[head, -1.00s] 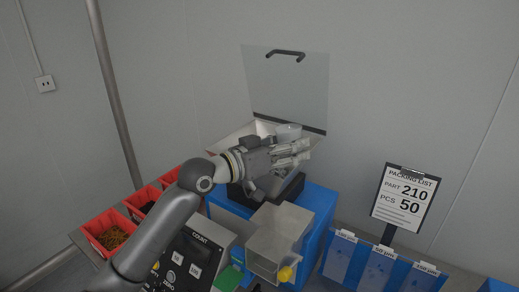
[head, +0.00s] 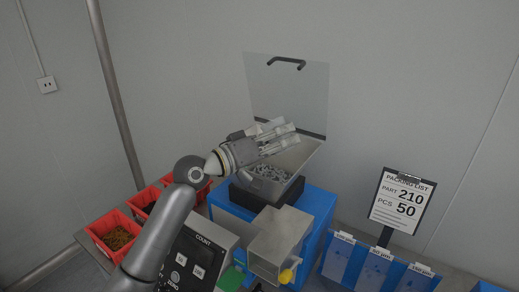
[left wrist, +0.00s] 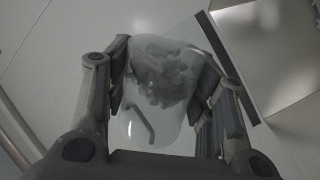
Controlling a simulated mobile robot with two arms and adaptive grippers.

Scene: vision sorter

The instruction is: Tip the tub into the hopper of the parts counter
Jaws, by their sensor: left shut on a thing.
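My left gripper (head: 284,138) is shut on the tub (head: 268,126), a pale translucent cup, and holds it tilted above the hopper (head: 308,152). Fingers hide much of the tub in the head view. In the left wrist view the tub (left wrist: 150,122) sits between the fingers, with a dark clump of parts showing in or through it; I cannot tell which. Grey metal parts (head: 268,173) lie in the hopper of the parts counter (head: 318,205), a blue machine. My right gripper is not in view.
A clear lid (head: 288,95) with a black handle stands raised behind the hopper. Red bins (head: 112,232) stand at the left, near a control panel (head: 190,262). A grey outlet box (head: 280,235) is in front. A packing list (head: 402,200) and blue bins (head: 372,270) stand at the right.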

